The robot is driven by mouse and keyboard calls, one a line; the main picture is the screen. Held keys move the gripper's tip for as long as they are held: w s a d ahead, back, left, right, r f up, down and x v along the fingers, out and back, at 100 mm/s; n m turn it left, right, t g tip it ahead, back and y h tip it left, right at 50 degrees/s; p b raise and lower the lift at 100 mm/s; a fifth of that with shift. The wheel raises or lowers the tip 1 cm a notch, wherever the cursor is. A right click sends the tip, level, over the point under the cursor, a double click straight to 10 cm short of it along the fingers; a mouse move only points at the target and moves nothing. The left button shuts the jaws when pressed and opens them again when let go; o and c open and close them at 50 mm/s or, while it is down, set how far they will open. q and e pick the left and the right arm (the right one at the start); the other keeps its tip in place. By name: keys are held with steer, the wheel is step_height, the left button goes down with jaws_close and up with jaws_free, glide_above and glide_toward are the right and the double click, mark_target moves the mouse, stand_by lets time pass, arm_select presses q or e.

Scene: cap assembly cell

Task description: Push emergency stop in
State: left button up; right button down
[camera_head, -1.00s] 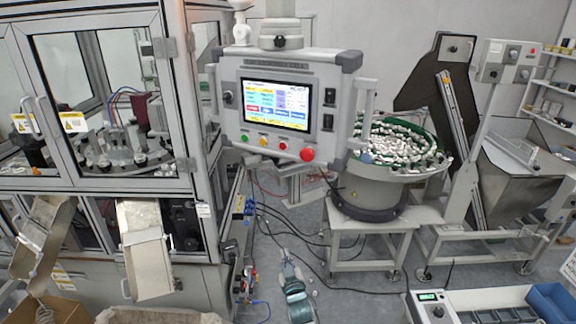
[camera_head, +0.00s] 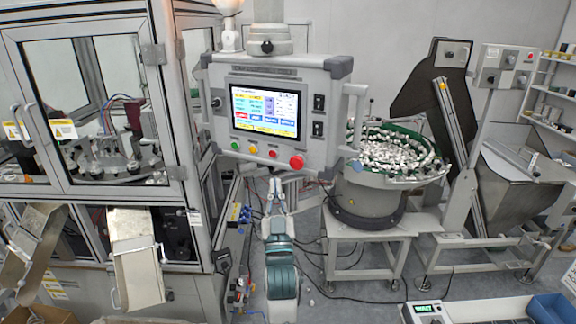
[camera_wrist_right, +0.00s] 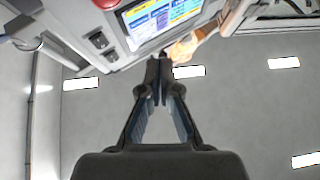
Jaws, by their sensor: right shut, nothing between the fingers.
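The emergency stop is a red mushroom button (camera_head: 297,162) at the lower right of the control panel's (camera_head: 330,150) front face. Its edge also shows at the top of the right wrist view (camera_wrist_right: 104,3). My right gripper (camera_head: 276,185) is below the panel, a little left of and lower than the red button, apart from it in the picture. Its fingers point up and are shut with nothing between them, as the right wrist view (camera_wrist_right: 158,68) shows. My left gripper is not in view.
Smaller green, yellow and red buttons (camera_head: 273,153) sit left of the emergency stop, under the lit screen (camera_head: 265,110). A handle (camera_head: 355,115) stands on the panel's right side. A bowl feeder (camera_head: 380,190) is to the right, and a glazed machine cabinet (camera_head: 95,190) to the left.

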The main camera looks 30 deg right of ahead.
mark_target(296, 164)
steer(key=shift+w+a, duration=0.1)
steer(key=shift+a, duration=0.05)
steer(key=w+d, duration=0.4)
steer(key=d, duration=0.3)
steer(key=shift+w+d, duration=0.25)
steer(key=shift+w, duration=0.05)
stand_by(0.4)
steer(key=shift+d+p, duration=0.1)
steer(key=shift+p, duration=0.2)
stand_by(0.8)
steer(key=shift+w+d+r, duration=0.1)
steer(key=shift+w+d, duration=0.05)
steer(key=shift+d, duration=0.1)
